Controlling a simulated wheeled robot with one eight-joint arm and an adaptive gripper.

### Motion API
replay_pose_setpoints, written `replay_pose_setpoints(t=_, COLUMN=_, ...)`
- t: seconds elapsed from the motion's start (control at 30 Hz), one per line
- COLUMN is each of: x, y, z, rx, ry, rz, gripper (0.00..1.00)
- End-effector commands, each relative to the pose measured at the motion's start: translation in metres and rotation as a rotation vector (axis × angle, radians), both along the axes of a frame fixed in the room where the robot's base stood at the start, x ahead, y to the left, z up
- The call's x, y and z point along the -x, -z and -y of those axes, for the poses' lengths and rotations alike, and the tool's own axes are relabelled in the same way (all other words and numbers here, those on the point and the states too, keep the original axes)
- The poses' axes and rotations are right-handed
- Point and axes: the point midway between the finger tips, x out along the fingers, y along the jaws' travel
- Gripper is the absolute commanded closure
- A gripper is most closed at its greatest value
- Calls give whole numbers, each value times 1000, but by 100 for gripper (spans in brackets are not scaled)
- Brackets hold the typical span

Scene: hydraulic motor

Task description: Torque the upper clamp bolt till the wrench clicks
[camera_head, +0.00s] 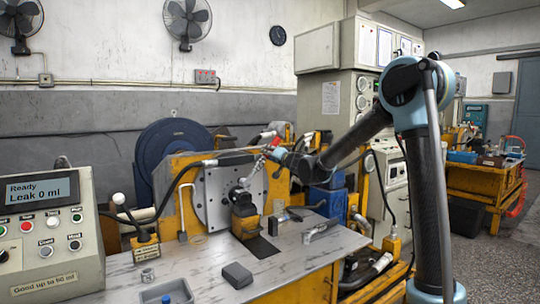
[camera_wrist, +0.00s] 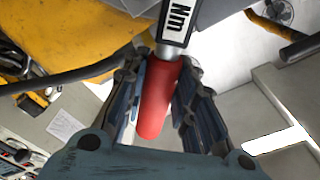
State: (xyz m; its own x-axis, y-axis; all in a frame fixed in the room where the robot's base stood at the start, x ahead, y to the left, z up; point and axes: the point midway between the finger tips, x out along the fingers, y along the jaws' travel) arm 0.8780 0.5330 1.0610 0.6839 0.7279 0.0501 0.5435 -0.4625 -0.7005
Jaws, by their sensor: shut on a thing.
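The torque wrench shows in the wrist view as a red handle (camera_wrist: 157,100) with a grey shaft and a white "Nm" label (camera_wrist: 181,16). My gripper (camera_wrist: 166,72) is shut around the red handle, one finger on each side. In the head view my gripper (camera_head: 274,152) is up beside the upper right of the square grey plate (camera_head: 214,190). The wrench shaft (camera_head: 254,170) slopes down left toward the hydraulic motor (camera_head: 241,208) in front of the plate. The upper clamp bolt is too small to make out, so I cannot tell whether the wrench head is seated on it.
The yellow-framed bench has a grey top (camera_head: 205,252) with a dark box (camera_head: 237,275), a grey tray (camera_head: 165,292) and small tools at right. A control console (camera_head: 50,235) reads "Ready, Leak 0 ml". Black hoses and a yellow frame (camera_wrist: 60,45) are close to my gripper.

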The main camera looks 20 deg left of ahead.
Motion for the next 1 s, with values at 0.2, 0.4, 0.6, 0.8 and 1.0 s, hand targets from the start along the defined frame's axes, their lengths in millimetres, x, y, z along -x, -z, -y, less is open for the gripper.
replay_pose_setpoints(t=0.2, x=0, y=-1, z=-6, rx=-5, ry=-7, rz=-3, gripper=100)
replay_pose_setpoints(t=0.4, x=-1, y=0, z=-5, rx=-10, ry=-7, rz=-10, gripper=100)
replay_pose_setpoints(t=0.6, x=0, y=0, z=-5, rx=-10, ry=-7, rz=-10, gripper=100)
replay_pose_setpoints(t=0.8, x=2, y=-2, z=-7, rx=-10, ry=-9, rz=-10, gripper=100)
replay_pose_setpoints(t=1.0, x=3, y=-4, z=-9, rx=-11, ry=-11, rz=-10, gripper=100)
